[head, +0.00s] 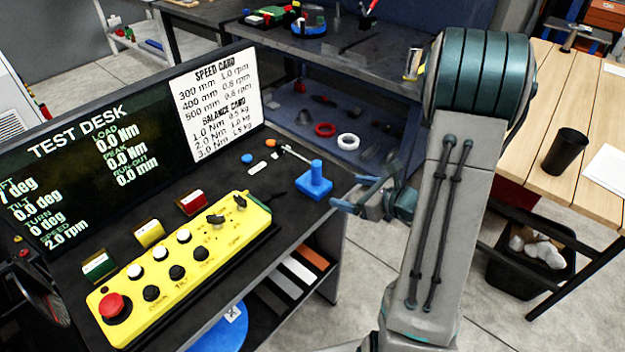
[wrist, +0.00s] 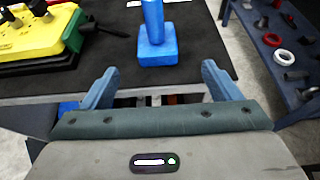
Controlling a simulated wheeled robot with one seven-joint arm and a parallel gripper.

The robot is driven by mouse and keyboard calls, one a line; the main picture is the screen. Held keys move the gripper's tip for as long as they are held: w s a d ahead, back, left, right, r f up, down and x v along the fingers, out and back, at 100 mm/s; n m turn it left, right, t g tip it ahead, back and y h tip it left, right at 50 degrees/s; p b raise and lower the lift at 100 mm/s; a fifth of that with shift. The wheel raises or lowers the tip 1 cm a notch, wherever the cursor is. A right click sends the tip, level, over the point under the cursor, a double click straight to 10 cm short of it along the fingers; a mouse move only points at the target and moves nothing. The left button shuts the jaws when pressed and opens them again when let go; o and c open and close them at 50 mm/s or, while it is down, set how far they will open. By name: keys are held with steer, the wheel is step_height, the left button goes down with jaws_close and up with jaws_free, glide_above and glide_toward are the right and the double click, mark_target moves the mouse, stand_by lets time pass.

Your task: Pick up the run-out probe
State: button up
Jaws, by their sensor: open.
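A blue stand with a square base and an upright post, which looks like the run-out probe (head: 315,183), stands upright on the dark desk near its right edge. A thin rod with an orange end seems to reach from it to the upper left in the head view. In the wrist view the probe (wrist: 157,50) is at the top middle, its upper end cut off by the frame. My gripper (head: 350,193) is open and empty, just right of the probe by the desk edge. In the wrist view my gripper's fingertips (wrist: 159,70) point toward the probe's base, apart from it.
A yellow control box (head: 185,262) with knobs and a red button lies left of the probe. A display panel (head: 95,165) and a white speed card (head: 217,95) stand behind. Small blue and white pieces lie near the rod. A lower shelf holds rings (head: 348,141).

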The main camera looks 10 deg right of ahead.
mark_target(320, 182)
steer(key=x, duration=0.8)
steer(key=shift+s+p, duration=0.1)
steer(key=shift+p, duration=0.3)
steer(key=x, duration=0.1)
steer(key=p+x, duration=0.1)
steer(key=x, duration=0.2)
steer(key=shift+a+r, duration=0.3)
steer(key=shift+w+a+f+p, duration=0.3)
steer(key=shift+w+p, duration=0.05)
steer(key=shift+w, duration=0.1)
steer(key=c, duration=1.5)
steer(key=shift+r, duration=0.1)
steer(key=shift+r, duration=0.15)
